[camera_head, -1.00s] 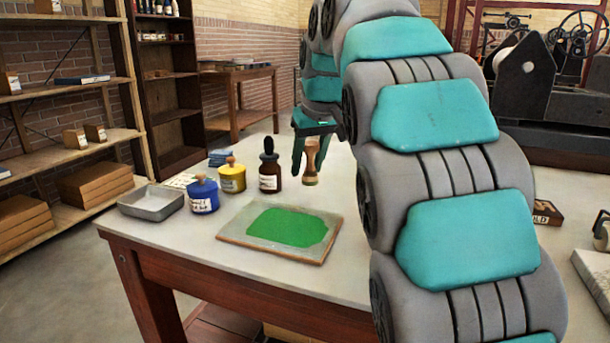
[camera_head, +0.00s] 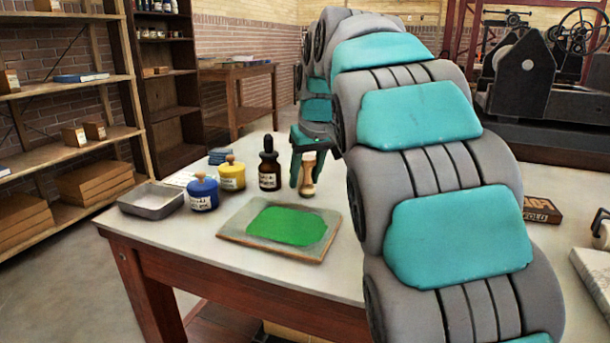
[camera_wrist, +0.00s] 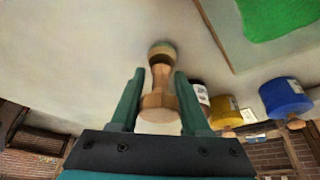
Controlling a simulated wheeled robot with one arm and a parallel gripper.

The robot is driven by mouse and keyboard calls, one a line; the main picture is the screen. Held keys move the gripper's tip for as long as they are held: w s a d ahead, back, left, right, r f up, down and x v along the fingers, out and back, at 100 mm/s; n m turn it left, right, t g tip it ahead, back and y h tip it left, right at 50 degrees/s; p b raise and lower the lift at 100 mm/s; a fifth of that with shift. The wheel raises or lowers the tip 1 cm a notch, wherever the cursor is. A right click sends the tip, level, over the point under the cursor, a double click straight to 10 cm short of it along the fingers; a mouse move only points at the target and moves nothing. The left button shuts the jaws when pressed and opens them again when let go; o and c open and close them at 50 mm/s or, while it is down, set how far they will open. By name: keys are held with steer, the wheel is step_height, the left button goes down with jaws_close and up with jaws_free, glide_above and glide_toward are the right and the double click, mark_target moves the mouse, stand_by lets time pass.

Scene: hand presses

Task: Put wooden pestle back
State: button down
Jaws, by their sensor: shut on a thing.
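The wooden pestle (camera_head: 308,179) is pale wood, narrow in the middle and wider at both ends. My gripper (camera_head: 302,178) is shut on it, with the green fingers on either side, and holds it roughly upright over the tabletop beside the brown dropper bottle. In the wrist view the pestle (camera_wrist: 160,98) lies between the two fingers of my gripper (camera_wrist: 159,78), and its far end points away from the palm. That end has a greenish edge. I cannot tell whether it touches the table.
On the white-topped table (camera_head: 215,256), an inking slab with green paint (camera_head: 232,229) lies in front. A brown bottle (camera_head: 270,172), yellow jar (camera_head: 231,176), blue jar (camera_head: 202,194) and grey tray (camera_head: 150,201) stand left of the pestle. A dark box (camera_head: 541,209) lies right, past my arm.

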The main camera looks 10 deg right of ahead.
steer(key=shift+f, duration=0.15)
steer(key=shift+c, duration=1.9)
jaws_free()
steer(key=v, duration=1.2)
